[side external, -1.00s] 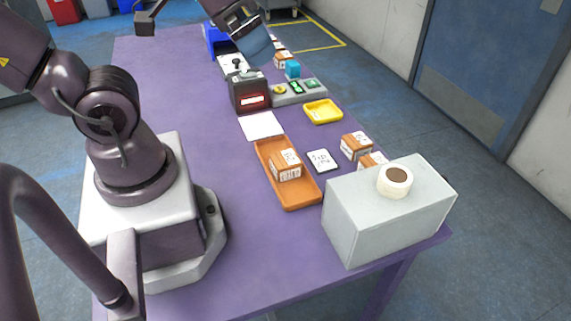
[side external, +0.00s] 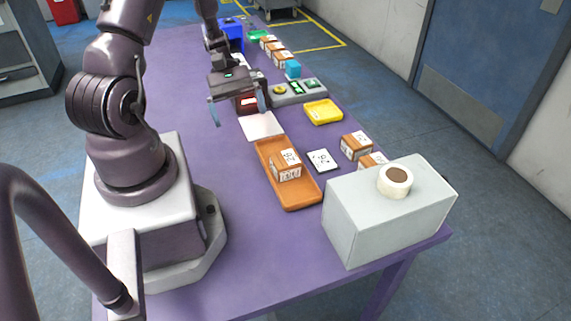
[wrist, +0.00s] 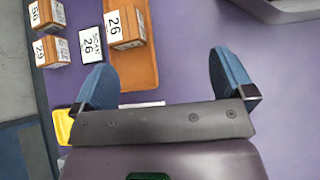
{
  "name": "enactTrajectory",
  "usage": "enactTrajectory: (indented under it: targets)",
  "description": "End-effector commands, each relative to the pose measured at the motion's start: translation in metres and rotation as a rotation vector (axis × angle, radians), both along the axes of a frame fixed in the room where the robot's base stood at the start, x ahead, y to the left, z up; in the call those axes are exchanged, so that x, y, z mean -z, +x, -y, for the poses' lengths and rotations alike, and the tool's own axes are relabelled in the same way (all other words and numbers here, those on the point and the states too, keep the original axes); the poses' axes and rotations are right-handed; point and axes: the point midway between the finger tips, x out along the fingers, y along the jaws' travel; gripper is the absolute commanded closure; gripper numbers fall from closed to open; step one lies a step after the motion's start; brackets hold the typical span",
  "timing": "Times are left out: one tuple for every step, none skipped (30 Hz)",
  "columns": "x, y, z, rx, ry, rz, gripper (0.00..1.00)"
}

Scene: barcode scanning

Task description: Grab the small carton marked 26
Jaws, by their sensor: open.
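The small carton marked 26 (side external: 286,165) is a brown box with white labels, sitting in the orange tray (side external: 303,202). In the wrist view the carton (wrist: 125,27) shows its 26 label at the top, in the tray (wrist: 149,70). My gripper (side external: 240,114) is open and empty, above the table near the white sheet and short of the tray. In the wrist view its blue fingertips (wrist: 166,75) are spread apart, with the carton beyond and to the left of their middle. A white card reading SCAN 26 (wrist: 91,43) lies beside the tray.
A large grey box (side external: 390,215) with a tape roll (side external: 395,181) stands near the tray. A yellow tray (side external: 323,111) and a scanner (side external: 248,104) are farther back.

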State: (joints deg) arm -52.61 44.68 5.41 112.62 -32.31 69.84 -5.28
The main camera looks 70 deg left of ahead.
Motion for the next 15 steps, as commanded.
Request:
enactTrajectory:
  targets:
    - [0.018,-0.004,-0.006,-0.086,-0.070,-0.025,0.00]
    - [0.025,-0.005,-0.008,-0.130,-0.104,-0.035,0.00]
    - [0.034,-0.005,-0.012,-0.185,-0.148,-0.042,0.00]
    - [0.040,-0.004,-0.014,-0.222,-0.179,-0.048,0.00]
    - [0.045,-0.003,-0.016,-0.257,-0.205,-0.049,0.00]
    - [0.050,-0.001,-0.019,-0.299,-0.239,-0.050,0.00]
    - [0.053,0.003,-0.021,-0.326,-0.263,-0.048,0.00]
    - [0.054,0.009,-0.024,-0.351,-0.283,-0.039,0.00]
    - [0.048,0.017,-0.030,-0.376,-0.296,-0.020,0.00]
    - [0.044,0.022,-0.032,-0.392,-0.307,-0.009,0.00]
    - [0.041,0.025,-0.032,-0.401,-0.319,-0.004,0.00]
    - [0.040,0.027,-0.029,-0.409,-0.336,-0.004,0.00]
    - [0.040,0.028,-0.025,-0.410,-0.343,-0.007,0.00]
    - [0.041,0.029,-0.022,-0.409,-0.346,-0.009,0.00]
    - [0.044,0.032,-0.016,-0.409,-0.346,-0.012,0.00]
